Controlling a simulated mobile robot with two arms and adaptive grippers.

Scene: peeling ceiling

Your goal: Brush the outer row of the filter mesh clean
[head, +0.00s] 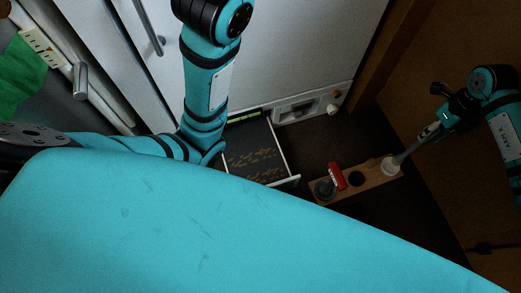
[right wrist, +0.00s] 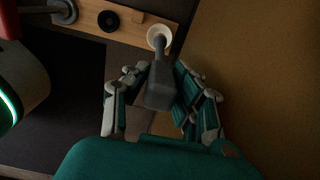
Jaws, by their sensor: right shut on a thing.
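The filter mesh (head: 262,160) appears as a dark panel with rows of yellowish-brown patches in a pulled-out tray, partly hidden by my blue body. My right gripper (head: 432,130) is shut on the grey handle of a brush-like tool (head: 408,152). In the right wrist view my fingers (right wrist: 161,75) flank the thick grey handle (right wrist: 160,95). The tool's far end meets a round white piece (right wrist: 159,37) at the right end of a wooden rack (head: 367,183). I cannot tell whether it sits inside it. My left gripper is out of view.
The rack also has a red object (head: 337,177), a dark round piece (head: 324,188) and a dark hole (head: 356,178). A white appliance panel with a knob (head: 333,109) is behind the tray. A brown wall (head: 440,180) stands close on the right.

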